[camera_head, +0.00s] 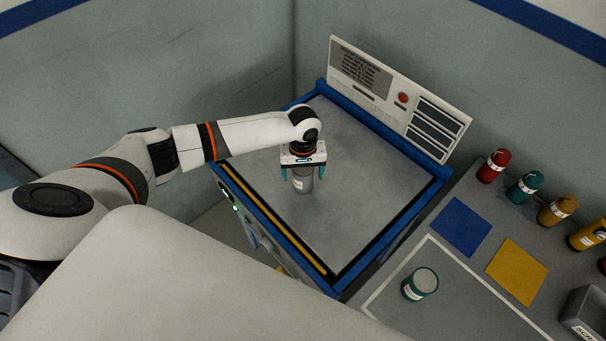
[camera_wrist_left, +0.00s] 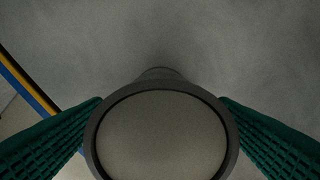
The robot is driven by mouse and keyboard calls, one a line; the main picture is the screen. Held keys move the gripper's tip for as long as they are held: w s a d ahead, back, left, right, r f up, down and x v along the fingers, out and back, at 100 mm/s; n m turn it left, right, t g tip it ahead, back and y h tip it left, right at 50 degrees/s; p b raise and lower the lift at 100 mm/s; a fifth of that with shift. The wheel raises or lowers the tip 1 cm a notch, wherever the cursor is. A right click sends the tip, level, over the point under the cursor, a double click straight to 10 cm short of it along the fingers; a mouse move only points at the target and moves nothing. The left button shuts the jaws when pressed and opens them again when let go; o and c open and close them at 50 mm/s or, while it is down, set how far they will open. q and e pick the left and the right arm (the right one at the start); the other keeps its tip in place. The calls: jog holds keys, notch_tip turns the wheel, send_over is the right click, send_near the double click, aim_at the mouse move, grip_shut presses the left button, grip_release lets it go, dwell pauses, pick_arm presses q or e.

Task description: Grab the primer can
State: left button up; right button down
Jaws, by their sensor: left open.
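A grey can (camera_head: 303,185) with a pale label stands on the grey top of the blue-framed table; it fits a primer can, but its label is too small to read. My left gripper (camera_head: 303,176) is above it, open, with its green fingers on either side of the can. In the left wrist view the round top of the can (camera_wrist_left: 160,135) fills the space between the two ribbed fingers. I cannot tell whether the fingers touch its sides. My right gripper is not in view.
A white control panel (camera_head: 400,97) stands along the table's back edge. The side bench at right holds a teal can (camera_head: 420,285), blue (camera_head: 460,227) and yellow (camera_head: 517,271) squares, and several coloured bottles (camera_head: 524,186). The table top around the grey can is clear.

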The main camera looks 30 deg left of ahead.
pick_arm(q)
jog(key=c, duration=1.3)
jog(key=shift+o, duration=0.2)
jog(key=shift+r, duration=0.15)
